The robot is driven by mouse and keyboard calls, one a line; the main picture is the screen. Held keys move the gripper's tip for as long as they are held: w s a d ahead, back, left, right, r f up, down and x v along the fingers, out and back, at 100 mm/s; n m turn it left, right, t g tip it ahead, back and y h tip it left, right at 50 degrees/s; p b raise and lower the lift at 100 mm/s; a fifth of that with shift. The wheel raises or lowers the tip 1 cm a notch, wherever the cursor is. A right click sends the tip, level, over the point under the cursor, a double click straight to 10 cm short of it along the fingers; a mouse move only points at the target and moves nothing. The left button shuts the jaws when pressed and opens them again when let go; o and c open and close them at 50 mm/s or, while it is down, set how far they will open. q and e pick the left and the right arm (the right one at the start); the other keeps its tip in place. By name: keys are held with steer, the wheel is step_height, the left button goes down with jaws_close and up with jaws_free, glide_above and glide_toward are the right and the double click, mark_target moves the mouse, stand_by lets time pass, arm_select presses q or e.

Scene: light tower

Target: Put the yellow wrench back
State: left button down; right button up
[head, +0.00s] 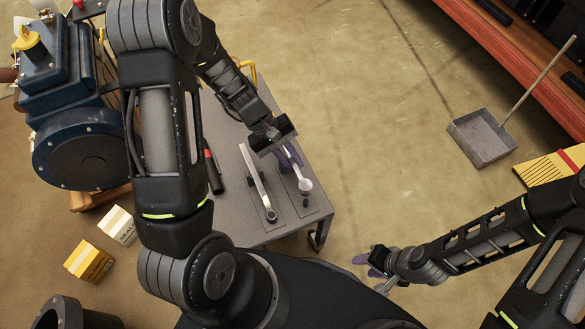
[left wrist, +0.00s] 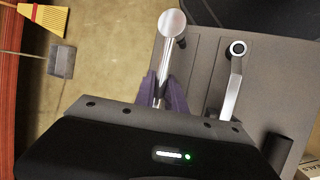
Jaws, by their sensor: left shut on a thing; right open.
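I cannot make out a yellow wrench in either view. My left gripper (head: 292,160), with purple fingers, is shut on a silver lever with a round end (head: 305,185) at the grey table (head: 258,230). The left wrist view shows the lever's round end (left wrist: 172,23) beyond the fingers (left wrist: 162,92). A second silver lever (head: 257,182) stands beside it, apart from the gripper; it also shows in the left wrist view (left wrist: 232,90). My right gripper (head: 374,272) is open and empty, off the table at the lower right.
A red and black tool (head: 212,165) lies on the table, partly behind my arm. A yellow bar (head: 249,70) shows at the table's far end. A blue machine (head: 75,125) and boxes (head: 90,260) stand left. A dustpan (head: 483,137) lies on open floor at right.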

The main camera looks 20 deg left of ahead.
arm_select(q)
step_height(320, 180, down, 4)
steer(key=shift+f+b, duration=0.15)
steer(key=shift+b, duration=0.3)
steer(key=c, duration=1.4)
jaws_free()
steer(key=shift+f, duration=0.25)
steer(key=p+v, duration=0.1)
steer(key=v, duration=0.7)
steer(key=shift+s+d+p, duration=0.1)
steer(key=shift+d+p, duration=0.05)
steer(key=shift+p, duration=0.15)
